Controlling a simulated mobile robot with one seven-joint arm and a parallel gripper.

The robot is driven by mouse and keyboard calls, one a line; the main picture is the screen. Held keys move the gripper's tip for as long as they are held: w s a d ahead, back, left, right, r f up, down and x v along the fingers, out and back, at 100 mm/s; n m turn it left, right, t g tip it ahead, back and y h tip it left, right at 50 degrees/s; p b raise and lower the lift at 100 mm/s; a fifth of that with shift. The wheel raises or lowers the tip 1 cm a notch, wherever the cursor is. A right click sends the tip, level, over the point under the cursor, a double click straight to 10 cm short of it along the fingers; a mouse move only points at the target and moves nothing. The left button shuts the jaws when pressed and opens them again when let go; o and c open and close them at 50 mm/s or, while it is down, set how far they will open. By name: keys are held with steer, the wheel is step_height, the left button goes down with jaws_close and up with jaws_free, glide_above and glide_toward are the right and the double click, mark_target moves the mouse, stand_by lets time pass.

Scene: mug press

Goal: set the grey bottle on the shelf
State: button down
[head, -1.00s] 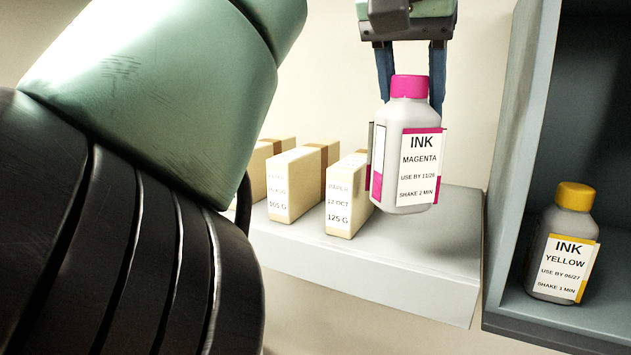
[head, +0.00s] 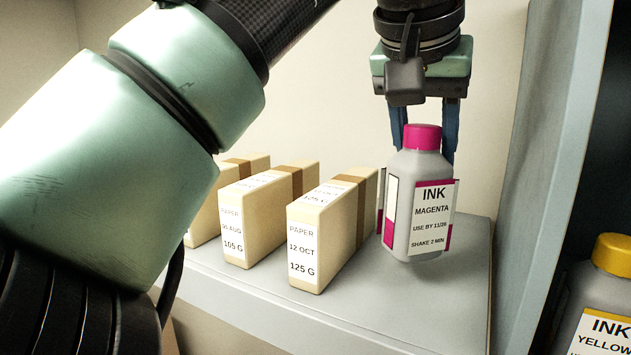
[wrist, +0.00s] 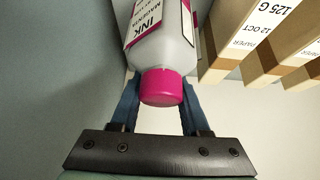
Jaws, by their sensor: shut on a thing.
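The grey bottle (head: 420,195) has a magenta cap and a label reading INK MAGENTA, USE BY 11/26, SHAKE 2 MIN. My gripper (head: 425,145) is shut on it from above, with one blue finger on each side. The bottle hangs upright over the right part of the light grey shelf (head: 300,320), beside the paper packs. I cannot tell whether its base touches the shelf. In the wrist view the bottle (wrist: 165,50) sits between the two fingers, cap toward the camera.
Several tan paper packs (head: 330,235) stand in a row left of the bottle. A grey cabinet wall (head: 545,180) rises close on the right. Some bare shelf lies in front of the packs.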

mark_target(423, 184)
steer(key=f+b, duration=0.1)
steer(key=f, duration=0.3)
steer(key=shift+s, duration=0.2)
steer(key=shift+w, duration=0.1)
steer(key=shift+d+f, duration=0.1)
steer(key=shift+c, duration=1.9)
jaws_free()
